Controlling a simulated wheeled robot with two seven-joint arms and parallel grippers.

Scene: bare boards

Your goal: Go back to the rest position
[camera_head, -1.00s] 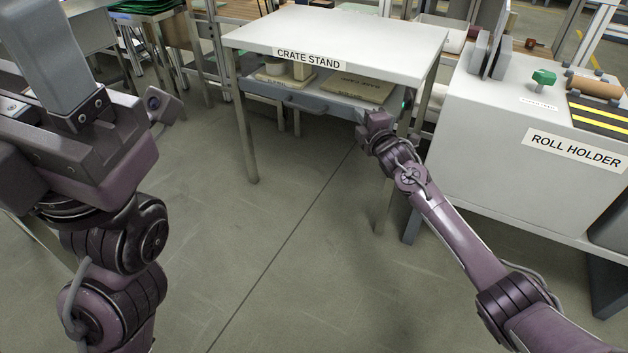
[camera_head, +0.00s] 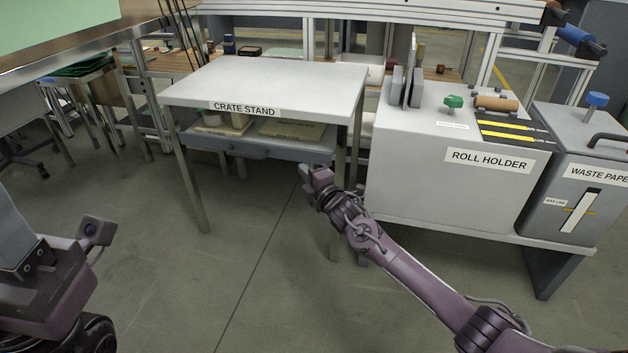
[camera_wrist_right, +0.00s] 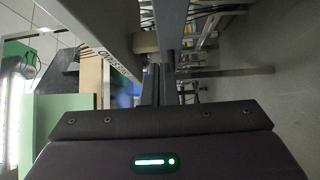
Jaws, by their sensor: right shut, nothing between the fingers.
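My right gripper (camera_head: 304,171) is at the end of the purple arm, in front of the crate stand (camera_head: 290,82) and just below its right front corner. In the right wrist view its two dark fingers (camera_wrist_right: 160,85) lie together with nothing between them. My left gripper (camera_head: 12,240) shows only in part at the left edge of the head view, with one grey piece visible. Its fingertips are out of frame, so its opening cannot be told.
Under the crate stand's top, a grey drawer (camera_head: 262,151) holds flat brown packs. The roll holder cabinet (camera_head: 425,190) stands close to the right of my right arm, with a waste paper bin (camera_head: 568,225) beyond it. The floor (camera_head: 225,285) between my arms is clear.

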